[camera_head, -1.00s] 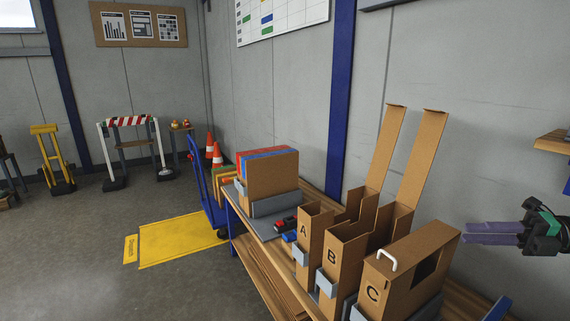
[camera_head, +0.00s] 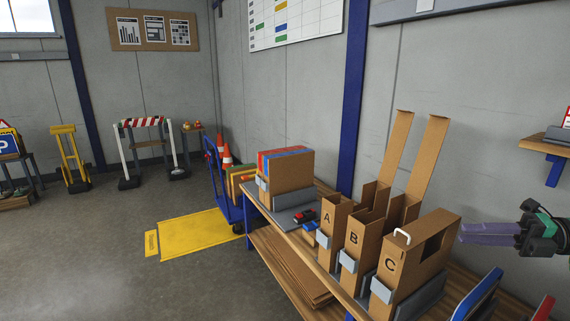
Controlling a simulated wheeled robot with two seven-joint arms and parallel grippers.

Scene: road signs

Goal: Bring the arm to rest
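My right gripper (camera_head: 464,233) is at the right edge of the head view, its purple fingers pointing left. It is level with the top of cardboard box C (camera_head: 405,270), a little to its right in the picture. The fingers overlap from this angle, so their gap cannot be judged. I see nothing held at the fingertips. My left gripper is out of view.
A wooden bench (camera_head: 265,208) carries boxes A (camera_head: 332,225), B (camera_head: 362,243) and C, two of the boxes with tall raised flaps. Blue and red sign edges (camera_head: 478,296) stand at the lower right. A blue trolley (camera_head: 225,195) and yellow floor mat (camera_head: 195,235) lie beyond.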

